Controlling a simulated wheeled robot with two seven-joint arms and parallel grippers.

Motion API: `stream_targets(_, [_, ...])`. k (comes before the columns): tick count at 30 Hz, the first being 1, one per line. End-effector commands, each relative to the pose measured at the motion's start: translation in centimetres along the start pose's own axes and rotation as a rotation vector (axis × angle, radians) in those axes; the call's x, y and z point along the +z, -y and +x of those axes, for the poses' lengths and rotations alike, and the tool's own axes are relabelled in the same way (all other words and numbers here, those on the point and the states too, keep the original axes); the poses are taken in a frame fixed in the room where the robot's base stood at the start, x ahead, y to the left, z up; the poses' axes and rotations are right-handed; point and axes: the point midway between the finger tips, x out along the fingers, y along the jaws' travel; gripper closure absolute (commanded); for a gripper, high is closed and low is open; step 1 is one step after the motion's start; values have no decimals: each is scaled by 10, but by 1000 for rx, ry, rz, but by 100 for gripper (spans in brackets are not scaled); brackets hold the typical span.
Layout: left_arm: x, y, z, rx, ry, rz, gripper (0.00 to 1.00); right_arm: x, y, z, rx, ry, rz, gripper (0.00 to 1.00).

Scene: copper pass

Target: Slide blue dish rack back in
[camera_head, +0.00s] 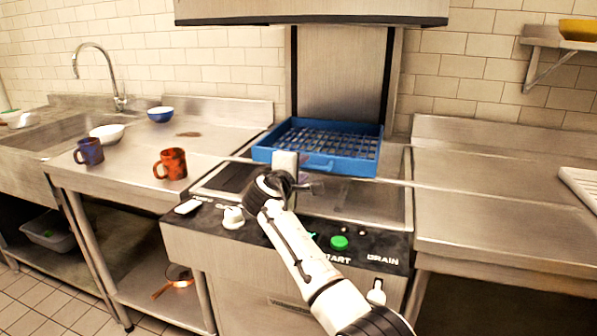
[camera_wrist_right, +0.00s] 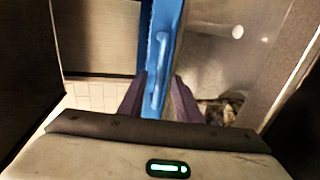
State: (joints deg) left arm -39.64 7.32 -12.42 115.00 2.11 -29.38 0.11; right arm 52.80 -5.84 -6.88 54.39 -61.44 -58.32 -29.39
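The blue dish rack (camera_head: 372,160) sits in the dishwasher's open bay, below the raised hood (camera_head: 310,8). It is a shallow, empty-looking blue tray with a grid floor and a handle on its front wall. My right gripper (camera_head: 296,172) is at the rack's front side and hides part of it. In the right wrist view, its two fingers (camera_wrist_right: 158,95) stand apart on either side of the rack's blue front edge (camera_wrist_right: 160,45). A narrow gap shows beside the right-hand finger, so no firm hold is visible. My left gripper is out of view.
A red mug (camera_head: 171,164), a purple mug (camera_head: 89,152), a white bowl (camera_head: 107,133) and a blue bowl (camera_head: 160,114) stand on the left counter. The right counter (camera_head: 480,200) is mostly clear. Buttons, including a green one (camera_head: 339,242), line the machine's front.

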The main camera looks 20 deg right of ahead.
Motion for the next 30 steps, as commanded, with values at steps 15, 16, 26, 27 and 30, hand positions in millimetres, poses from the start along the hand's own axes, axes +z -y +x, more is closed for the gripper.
stream_targets(15, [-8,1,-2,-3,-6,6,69,-1,1,-82,-2,-3,2,69])
stream_targets(16, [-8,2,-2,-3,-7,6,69,-1,1,-86,-1,-2,1,69])
stream_targets(26, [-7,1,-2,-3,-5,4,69,0,1,-102,-2,0,0,69])
stream_targets(27, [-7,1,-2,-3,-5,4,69,0,1,-102,-1,0,0,69])
stream_targets(30, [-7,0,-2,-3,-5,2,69,0,0,-102,-1,0,0,69])
